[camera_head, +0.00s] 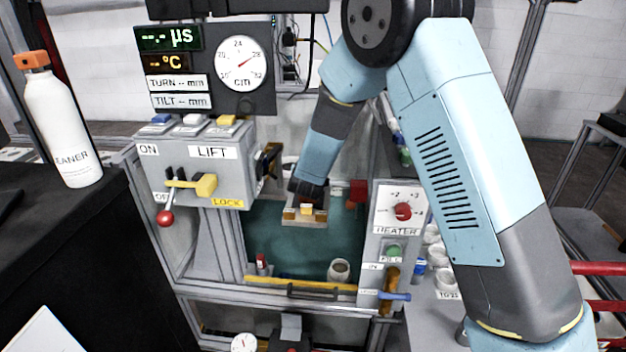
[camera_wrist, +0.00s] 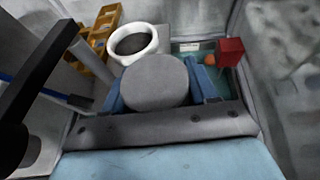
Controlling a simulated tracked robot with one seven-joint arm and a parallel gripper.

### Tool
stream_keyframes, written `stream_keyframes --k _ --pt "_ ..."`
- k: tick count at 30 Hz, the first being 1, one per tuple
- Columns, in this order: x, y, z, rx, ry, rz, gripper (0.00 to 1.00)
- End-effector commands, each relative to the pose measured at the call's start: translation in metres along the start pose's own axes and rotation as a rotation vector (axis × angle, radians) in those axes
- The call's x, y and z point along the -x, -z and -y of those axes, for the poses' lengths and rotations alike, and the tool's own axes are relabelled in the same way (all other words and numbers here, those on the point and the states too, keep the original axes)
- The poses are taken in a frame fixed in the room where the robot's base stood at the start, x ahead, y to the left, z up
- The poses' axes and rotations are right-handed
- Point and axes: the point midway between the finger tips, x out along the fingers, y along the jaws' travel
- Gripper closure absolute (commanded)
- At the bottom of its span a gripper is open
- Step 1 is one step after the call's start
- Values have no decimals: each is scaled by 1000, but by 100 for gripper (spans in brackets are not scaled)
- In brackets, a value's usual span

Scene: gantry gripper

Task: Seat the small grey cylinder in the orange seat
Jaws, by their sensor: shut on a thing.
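My gripper (camera_head: 306,197) hangs inside the bay of the machine in the head view, its fingertips hard to make out. In the wrist view its blue fingers (camera_wrist: 158,88) are shut on the small grey cylinder (camera_wrist: 155,82), whose flat round end faces the camera. The cylinder cannot be made out in the head view. A pale bar with orange-tan blocks (camera_head: 305,212) shows at the gripper's end. An orange frame with openings (camera_wrist: 97,42) is at the upper left of the wrist view, apart from the fingers. I cannot tell which orange part is the seat.
A white cup with a dark inside (camera_wrist: 133,43) lies just beyond the cylinder; a similar cup (camera_head: 339,270) stands on the bay floor. A red block (camera_head: 357,192) is right of the gripper. The lift box (camera_head: 195,165) and heater panel (camera_head: 400,210) flank the bay.

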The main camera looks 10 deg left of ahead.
Motion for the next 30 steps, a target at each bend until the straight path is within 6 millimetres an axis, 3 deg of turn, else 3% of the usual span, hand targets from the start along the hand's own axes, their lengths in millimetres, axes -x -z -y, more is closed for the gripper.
stream_keyframes --k 8,15,25,26,30 --pt "-13 7 -1 0 1 1 93" --pt "-23 32 0 -1 2 1 93" --pt "-24 34 0 -1 3 1 93" --pt "-24 35 0 -1 3 0 41" --pt "-24 35 1 -1 3 0 27"
